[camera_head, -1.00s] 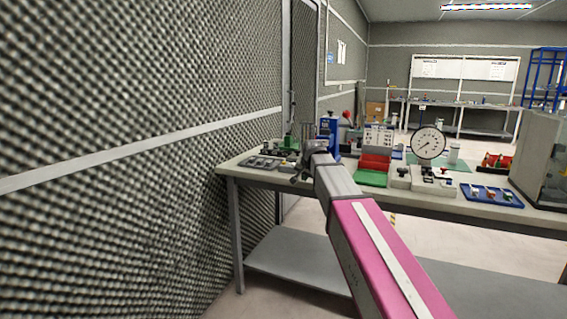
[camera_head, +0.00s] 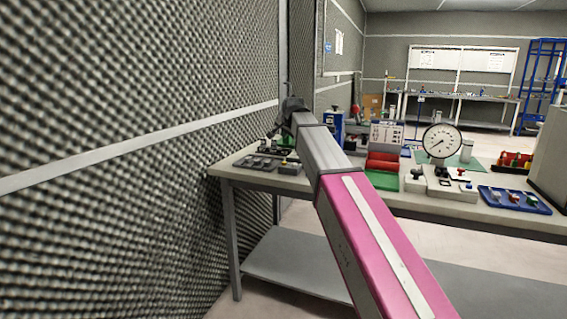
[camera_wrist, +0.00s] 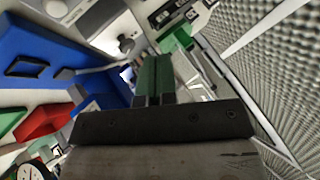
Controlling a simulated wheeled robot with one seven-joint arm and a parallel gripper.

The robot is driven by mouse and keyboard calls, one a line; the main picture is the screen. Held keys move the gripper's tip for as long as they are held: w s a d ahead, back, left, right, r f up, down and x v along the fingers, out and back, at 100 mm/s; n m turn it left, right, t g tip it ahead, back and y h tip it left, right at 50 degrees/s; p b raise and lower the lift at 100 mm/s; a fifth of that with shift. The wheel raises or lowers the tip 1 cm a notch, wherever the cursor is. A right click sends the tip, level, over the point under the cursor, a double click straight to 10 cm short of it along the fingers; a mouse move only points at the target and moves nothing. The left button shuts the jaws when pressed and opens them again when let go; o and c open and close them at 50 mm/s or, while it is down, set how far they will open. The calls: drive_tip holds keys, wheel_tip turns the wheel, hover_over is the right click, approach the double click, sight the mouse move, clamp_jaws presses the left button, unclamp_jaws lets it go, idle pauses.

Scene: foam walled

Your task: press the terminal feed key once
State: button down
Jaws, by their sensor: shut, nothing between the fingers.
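My gripper (camera_head: 292,108) is raised above the left end of the workbench (camera_head: 228,168), at the end of my outstretched arm. In the wrist view its two dark green fingers (camera_wrist: 155,62) are together, with nothing held between them. Beyond the fingertips a pale grey device with a round knob (camera_wrist: 126,43) shows, with a green part (camera_wrist: 177,40) to its right. I cannot tell for certain which item is the terminal or its feed key. My arm and gripper hide some of the bench's left end in the head view.
A tray of dark parts (camera_head: 256,163) lies at the bench's left end, near the foam wall (camera_head: 130,90).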

drive_tip(key=shift+f, duration=0.1)
drive_tip(key=shift+f, duration=4.35)
drive_tip(key=shift+f, duration=0.15)
drive_tip(key=shift+f, duration=0.25)
drive_tip(key=shift+f, duration=0.5)
drive_tip(key=shift+r, duration=0.95)
drive_tip(key=shift+r, duration=0.1)
drive_tip(key=shift+r, duration=2.4)
